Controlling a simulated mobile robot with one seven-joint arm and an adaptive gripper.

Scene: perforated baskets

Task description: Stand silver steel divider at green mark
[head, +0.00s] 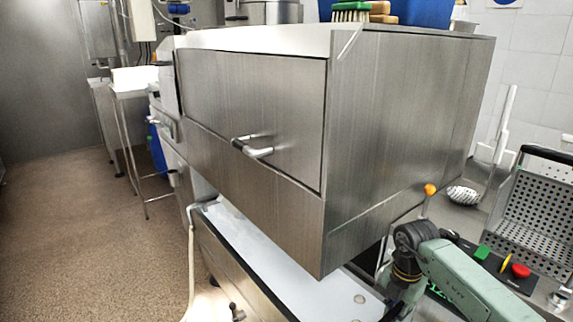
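I cannot make out the silver steel divider for certain. A perforated silver steel basket (533,205) with a black top edge stands at the far right, cut by the picture's edge. A small green patch (482,252) lies on a dark strip on the steel counter, left of and below the basket; I cannot tell if it is the green mark. A pale green arm link (465,283) with a dark joint crosses the lower right, in front of the counter. My gripper does not show.
A large steel cabinet (405,150) with a bar handle fills the middle and blocks part of the counter. A red knob (520,271) sits beside the green patch. A perforated ladle (463,195) lies behind. Open brown floor (75,230) is at left.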

